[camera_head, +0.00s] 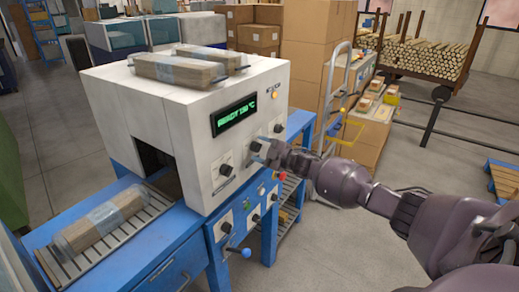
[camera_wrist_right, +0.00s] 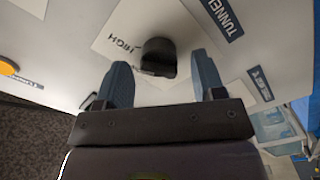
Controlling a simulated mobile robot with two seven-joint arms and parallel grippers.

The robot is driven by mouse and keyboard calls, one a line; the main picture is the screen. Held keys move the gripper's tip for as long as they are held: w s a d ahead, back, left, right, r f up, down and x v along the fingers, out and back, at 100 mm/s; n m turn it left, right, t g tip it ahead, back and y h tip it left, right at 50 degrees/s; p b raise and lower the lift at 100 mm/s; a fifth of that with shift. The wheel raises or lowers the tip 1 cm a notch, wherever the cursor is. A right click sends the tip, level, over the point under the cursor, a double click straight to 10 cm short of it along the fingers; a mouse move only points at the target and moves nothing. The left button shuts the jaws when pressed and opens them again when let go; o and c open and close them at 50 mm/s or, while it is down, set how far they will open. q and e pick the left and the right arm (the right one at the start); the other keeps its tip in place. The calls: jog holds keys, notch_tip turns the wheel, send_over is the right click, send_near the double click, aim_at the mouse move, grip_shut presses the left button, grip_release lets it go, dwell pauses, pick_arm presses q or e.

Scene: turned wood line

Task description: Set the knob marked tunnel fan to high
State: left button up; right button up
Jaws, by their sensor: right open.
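The tunnel fan knob (camera_wrist_right: 158,55) is black and sits on a white plate in the right wrist view, near a blue label starting with "TUNNEL". The word "HIGH" is printed on the plate to its left. My right gripper (camera_wrist_right: 161,72) is open, with one blue finger on each side of the knob. Whether the fingers touch it I cannot tell. In the head view my right gripper (camera_head: 263,151) is at the front panel of the white machine (camera_head: 190,115), largely covering the knob there. My left gripper is not in view.
Another black knob (camera_head: 226,170) is on the panel left of my gripper. A blue lower panel (camera_head: 240,222) holds several more knobs. A green display (camera_head: 234,115) is above. A wrapped wood bundle (camera_head: 100,222) lies on the rollers.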

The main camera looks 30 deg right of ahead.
jog(key=v, duration=1)
dwell(0.4)
jog(key=s+a+f+m+g+h, duration=0.1)
jog(key=s+a+f+m+h, duration=0.4)
jog(key=s+a+f+m, duration=0.45)
jog(key=s+a+f+m+g, duration=0.1)
jog(key=s+a+f, duration=0.2)
jog(key=s, duration=0.3)
jog(key=s+a+f+m+g+h, duration=0.1)
jog(key=s+a+f+m, duration=0.1)
jog(key=s+a+f, duration=0.2)
jog(key=s+a+f+m+g+h, duration=0.1)
jog(key=s+a+f+m+g, duration=0.1)
jog(key=s, duration=0.7)
jog(key=shift+s+a+f, duration=0.3)
jog(key=shift+a+f, duration=0.45)
jog(key=shift+f, duration=0.05)
